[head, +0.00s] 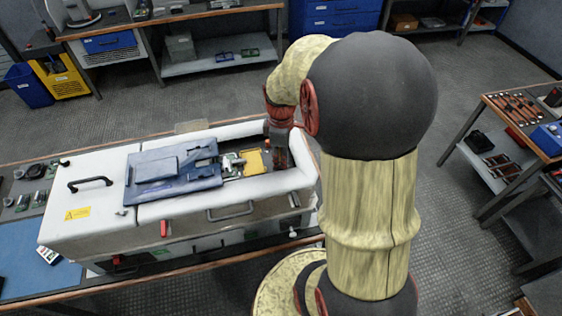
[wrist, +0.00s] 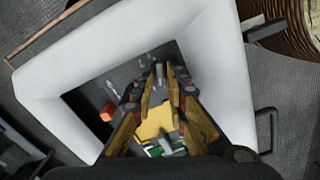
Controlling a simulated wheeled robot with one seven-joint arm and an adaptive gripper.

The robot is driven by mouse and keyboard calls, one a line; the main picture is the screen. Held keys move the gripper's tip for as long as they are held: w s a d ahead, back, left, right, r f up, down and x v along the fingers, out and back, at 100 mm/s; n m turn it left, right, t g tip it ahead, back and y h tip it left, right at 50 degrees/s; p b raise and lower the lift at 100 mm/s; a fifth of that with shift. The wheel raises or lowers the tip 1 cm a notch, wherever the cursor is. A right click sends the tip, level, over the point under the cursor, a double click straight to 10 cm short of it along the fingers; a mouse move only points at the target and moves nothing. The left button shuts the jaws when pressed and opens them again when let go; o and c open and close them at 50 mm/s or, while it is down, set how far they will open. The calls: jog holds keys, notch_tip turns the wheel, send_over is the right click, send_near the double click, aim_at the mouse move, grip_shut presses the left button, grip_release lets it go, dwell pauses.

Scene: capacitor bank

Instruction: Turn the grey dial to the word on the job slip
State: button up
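My gripper (wrist: 165,76) reaches down into the open right end of a white-rimmed bench unit (wrist: 75,70), also in the head view (head: 180,208). Its two fingers are apart, with a narrow gap between the tips, and nothing is visibly held. In the head view my gripper (head: 277,158) is partly hidden by the unit's rim. I cannot make out the grey dial in either view. A yellow panel (wrist: 153,122) shows between and below the fingers, and in the head view (head: 252,161). I can read no words, and no job slip is identifiable.
White walls surround the opening closely. Inside are an orange-red block (wrist: 107,113) and small pale parts. A blue-grey plate (head: 165,170) lies on the unit's top, beside a black handle (head: 89,183).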

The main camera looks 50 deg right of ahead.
jog(key=shift+f, duration=0.25)
jog(key=shift+c, duration=0.7)
grip_shut()
jog(key=shift+r+m, duration=0.1)
jog(key=shift+m, duration=0.2)
jog(key=m+p, duration=0.2)
jog(key=m, duration=0.1)
jog(key=shift+d, duration=0.1)
jog(key=m+p, duration=0.1)
jog(key=m, duration=0.4)
jog(key=shift+d+p, duration=0.1)
jog(key=shift+p, duration=0.25)
jog(key=m+p, duration=0.1)
jog(key=m, duration=0.3)
jog(key=shift+d+m, duration=0.1)
jog(key=shift+m, duration=0.2)
jog(key=shift+d+m+p, duration=0.1)
jog(key=shift+m+p, duration=0.65)
jog(key=shift+m, duration=1.45)
